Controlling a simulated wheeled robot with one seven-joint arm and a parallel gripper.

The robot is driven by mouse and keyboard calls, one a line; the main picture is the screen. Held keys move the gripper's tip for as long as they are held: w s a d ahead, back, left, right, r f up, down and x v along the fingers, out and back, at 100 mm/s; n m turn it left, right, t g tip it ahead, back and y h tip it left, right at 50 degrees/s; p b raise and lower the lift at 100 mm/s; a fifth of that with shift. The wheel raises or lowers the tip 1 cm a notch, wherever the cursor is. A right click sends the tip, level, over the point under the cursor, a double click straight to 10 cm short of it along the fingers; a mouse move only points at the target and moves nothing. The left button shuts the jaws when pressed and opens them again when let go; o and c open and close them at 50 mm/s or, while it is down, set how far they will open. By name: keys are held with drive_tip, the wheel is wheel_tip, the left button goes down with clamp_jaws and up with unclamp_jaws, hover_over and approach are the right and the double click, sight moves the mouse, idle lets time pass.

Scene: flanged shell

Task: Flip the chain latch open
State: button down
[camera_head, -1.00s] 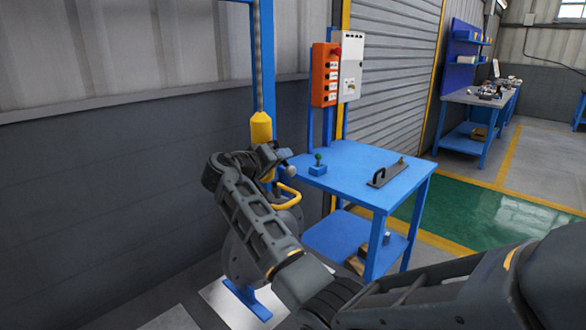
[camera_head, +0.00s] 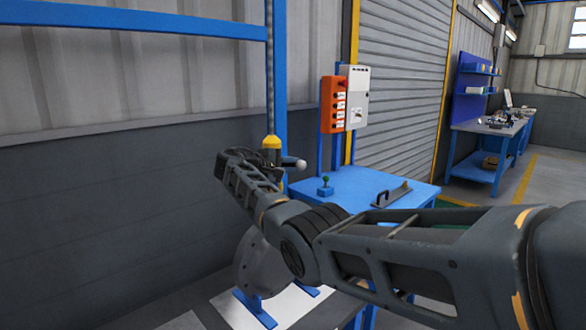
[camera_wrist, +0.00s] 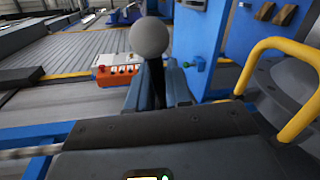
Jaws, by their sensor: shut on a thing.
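A chain (camera_head: 269,65) hangs down to a yellow block (camera_head: 271,143) in the head view. Beside the block, a grey ball knob (camera_head: 301,163) sticks out past my gripper (camera_head: 284,161). The wrist view shows the ball knob (camera_wrist: 149,37) on a dark stem (camera_wrist: 157,82), with my gripper (camera_wrist: 154,92) shut on that stem. The grey flanged shell (camera_head: 256,268) stands below, partly behind my arm. The block's lower part is hidden by my gripper.
A blue table (camera_head: 365,182) stands to the right, with a small green-knobbed device (camera_head: 325,187) and a flat grey handled tool (camera_head: 391,195). An orange control box (camera_head: 333,105) is on a post behind it. A blue frame post (camera_head: 280,90) rises beside the chain.

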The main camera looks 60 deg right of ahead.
drive_tip(key=shift+w+r+n, duration=0.1)
drive_tip(key=shift+r+n, duration=0.2)
drive_tip(key=shift+n, duration=0.4)
drive_tip(key=c, duration=1.2)
unclamp_jaws()
drive_tip(key=shift+g, duration=0.3)
drive_tip(key=shift+w, duration=0.1)
drive_tip(key=shift+b+v, duration=0.4)
drive_tip(key=shift+v, duration=3.45)
